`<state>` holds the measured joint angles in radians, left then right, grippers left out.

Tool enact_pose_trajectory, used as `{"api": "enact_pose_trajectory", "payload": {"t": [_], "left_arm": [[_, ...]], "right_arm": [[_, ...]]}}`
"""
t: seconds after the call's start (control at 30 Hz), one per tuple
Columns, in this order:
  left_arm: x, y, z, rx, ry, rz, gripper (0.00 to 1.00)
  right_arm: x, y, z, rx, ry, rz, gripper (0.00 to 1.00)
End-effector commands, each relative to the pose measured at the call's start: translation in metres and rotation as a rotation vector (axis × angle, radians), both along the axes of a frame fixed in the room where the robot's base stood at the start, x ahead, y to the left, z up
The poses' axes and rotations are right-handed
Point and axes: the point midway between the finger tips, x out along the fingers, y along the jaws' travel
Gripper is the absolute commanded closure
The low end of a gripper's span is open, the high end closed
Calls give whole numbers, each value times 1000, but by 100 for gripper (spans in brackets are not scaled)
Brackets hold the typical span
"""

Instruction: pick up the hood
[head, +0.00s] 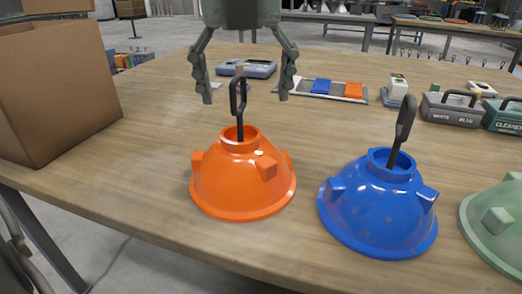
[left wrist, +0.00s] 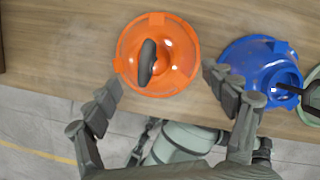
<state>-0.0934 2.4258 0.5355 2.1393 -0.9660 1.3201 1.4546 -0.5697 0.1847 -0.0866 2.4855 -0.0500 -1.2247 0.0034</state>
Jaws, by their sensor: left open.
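An orange hood (head: 243,183) with a dark loop handle (head: 239,97) stands upright on the wooden table near its front edge. A blue hood (head: 375,212) with a similar handle stands to its right. A pale green hood (head: 500,220) is cut off by the right picture edge. My left gripper (head: 245,92) is open and empty, its fingers spread to either side of the orange hood's handle top without touching it. In the left wrist view, the orange hood (left wrist: 157,55) lies beyond the open fingertips, with the blue hood (left wrist: 262,72) to the right. My right gripper does not show.
A cardboard box (head: 52,90) stands at the left of the table. Behind the hoods are a grey-blue case (head: 247,69), a tray (head: 300,89) with blue and orange pieces, and toolboxes (head: 452,108) at the right. The table is clear between the box and the orange hood.

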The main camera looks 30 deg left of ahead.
Motion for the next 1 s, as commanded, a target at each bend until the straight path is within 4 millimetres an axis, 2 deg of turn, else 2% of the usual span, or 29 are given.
{"api": "enact_pose_trajectory", "payload": {"t": [0.23, 0.6, 0.87, 1.0], "left_arm": [[4, 8, -25, 18, 7, 6, 16], [14, 22, -69, 14, 7, 4, 16], [15, 22, -71, 14, 3, 4, 16], [15, 22, -71, 15, 3, 3, 33]], "right_arm": [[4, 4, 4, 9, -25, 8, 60], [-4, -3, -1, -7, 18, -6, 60], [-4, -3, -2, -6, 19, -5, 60], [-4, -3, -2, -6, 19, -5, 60]]}}
